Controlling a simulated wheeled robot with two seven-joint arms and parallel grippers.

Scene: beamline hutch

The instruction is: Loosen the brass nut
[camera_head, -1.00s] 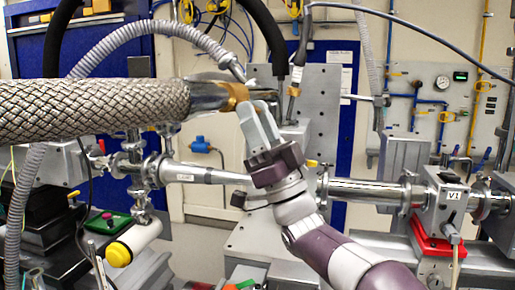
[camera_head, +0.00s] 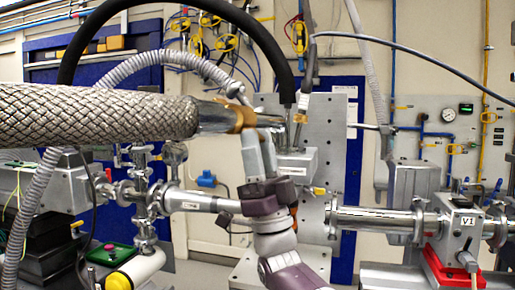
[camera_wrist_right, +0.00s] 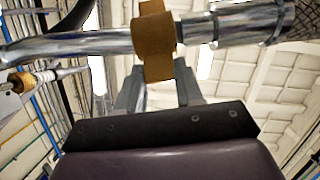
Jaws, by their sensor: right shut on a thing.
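The brass nut (camera_head: 243,117) sits on a shiny metal pipe fitting at the end of the thick braided hose (camera_head: 95,114), near the middle of the head view. My right gripper (camera_head: 258,136) reaches up from below, its two grey fingers at the nut. In the right wrist view the nut (camera_wrist_right: 153,42) shows as a tan-gold band around the pipe, between the upright fingers of the gripper (camera_wrist_right: 158,80). The gripper is shut on the nut. The fingers partly hide its lower part in the head view. My left gripper is not in view.
A perforated grey plate (camera_head: 327,150) stands behind the nut. Steel beam pipes (camera_head: 385,219) run below, to a valve box marked V1 (camera_head: 459,232) on the right. A black hose (camera_head: 290,50) arches overhead.

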